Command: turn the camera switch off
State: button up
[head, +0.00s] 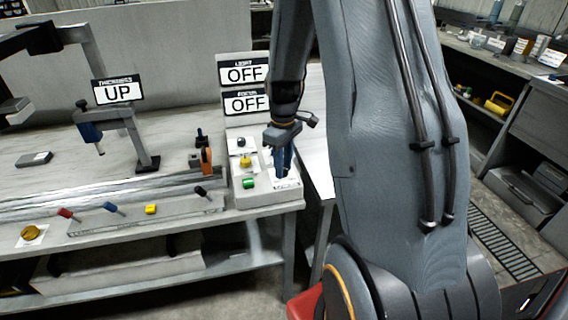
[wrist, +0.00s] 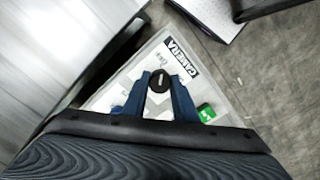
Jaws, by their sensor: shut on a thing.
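My gripper (head: 284,172) points down at the right end of the light grey control box (head: 262,197) in the head view. In the wrist view its two blue fingers (wrist: 161,90) are shut on the camera switch (wrist: 160,81), a round black knob. The knob sits on the box's pale panel beside a printed CAMERA label (wrist: 182,56). In the head view the fingers hide the knob. Which setting the knob points to cannot be read.
A green button (head: 249,182) and a yellow button (head: 246,161) are on the same box, left of my gripper. Signs (head: 244,102) behind read LIGHT OFF and FOCUS OFF. A THICKNESS sign (head: 118,91) reads UP. An orange-and-black part (head: 206,160) stands left of the box.

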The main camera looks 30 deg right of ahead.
jog(key=shift+n, duration=0.5)
jog(key=o, duration=1)
jog(key=shift+o, duration=0.2)
jog(key=shift+r+b, duration=0.75)
jog(key=shift+r, duration=3.2)
jog(key=shift+a, duration=0.1)
jog(key=s+a+m+t, duration=0.1)
jog(key=s+a+m, duration=0.5)
jog(key=s+a, duration=0.8)
jog(key=shift+s+a+f, duration=0.2)
jog(key=shift+s+a, duration=0.15)
jog(key=shift+a, duration=0.1)
